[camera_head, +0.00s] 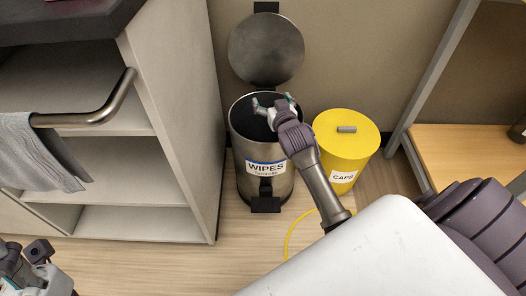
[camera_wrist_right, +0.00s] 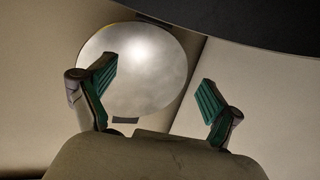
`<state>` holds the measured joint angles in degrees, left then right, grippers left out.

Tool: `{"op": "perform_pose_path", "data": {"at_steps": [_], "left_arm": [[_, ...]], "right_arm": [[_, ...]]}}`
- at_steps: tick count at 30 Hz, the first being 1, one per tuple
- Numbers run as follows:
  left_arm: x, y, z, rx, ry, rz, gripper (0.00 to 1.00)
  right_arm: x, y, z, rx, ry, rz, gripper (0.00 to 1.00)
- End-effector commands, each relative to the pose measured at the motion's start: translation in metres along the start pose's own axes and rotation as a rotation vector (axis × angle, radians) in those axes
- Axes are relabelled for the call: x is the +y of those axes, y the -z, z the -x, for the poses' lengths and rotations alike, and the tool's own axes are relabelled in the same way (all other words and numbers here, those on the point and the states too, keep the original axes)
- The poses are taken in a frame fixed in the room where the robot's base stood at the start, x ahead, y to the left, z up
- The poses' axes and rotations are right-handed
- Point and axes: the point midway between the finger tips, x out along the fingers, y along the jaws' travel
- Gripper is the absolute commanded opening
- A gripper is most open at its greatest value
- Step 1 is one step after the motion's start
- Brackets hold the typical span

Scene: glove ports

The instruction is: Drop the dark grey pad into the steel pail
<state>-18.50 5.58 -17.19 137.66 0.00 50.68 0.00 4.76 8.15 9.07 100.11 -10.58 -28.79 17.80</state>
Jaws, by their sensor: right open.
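The steel pail (camera_head: 240,160) stands on the floor against the wall, with a white WIPES label on its front. Its round lid (camera_head: 266,50) is raised behind it and also fills the middle of the right wrist view (camera_wrist_right: 150,50). My right gripper (camera_head: 272,104) is over the pail's mouth, its fingers spread. In the right wrist view the green-padded fingers (camera_wrist_right: 157,78) are apart with nothing between them. I cannot make out the dark grey pad; the pail's inside is dark and partly hidden by the gripper. Part of my left arm's end (camera_head: 38,272) shows at the lower left.
A yellow CAPS bin (camera_head: 334,140) stands close to the pail's right. A shelf cabinet (camera_head: 175,110) is on the left, with a grey towel (camera_head: 28,150) on its metal rail (camera_head: 105,108). A wooden-shelved rack (camera_head: 455,145) is at right.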

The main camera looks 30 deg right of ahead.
Motion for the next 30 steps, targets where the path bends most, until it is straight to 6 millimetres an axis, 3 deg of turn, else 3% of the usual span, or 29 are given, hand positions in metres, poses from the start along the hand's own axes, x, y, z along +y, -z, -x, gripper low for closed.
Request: {"op": "perform_pose_path", "data": {"at_steps": [5, 12, 18, 30], "left_arm": [[0.000, 0.000, 0.000, 0.000, 0.000, 0.000, 0.40], [0.000, 0.000, 0.000, 0.000, 0.000, 0.000, 0.40], [0.000, 0.000, 0.000, 0.000, 0.000, 0.000, 0.40], [0.000, 0.000, 0.000, 0.000, 0.000, 0.000, 0.40]], "right_arm": [[0.000, -0.001, 0.022, 0.000, 0.001, 0.000, 0.91], [0.000, -0.002, 0.074, -0.002, 0.000, -0.001, 0.91], [0.000, -0.001, 0.106, -0.002, 0.000, 0.000, 0.91], [0.000, 0.000, 0.119, 0.000, 0.000, 0.000, 0.91]]}}
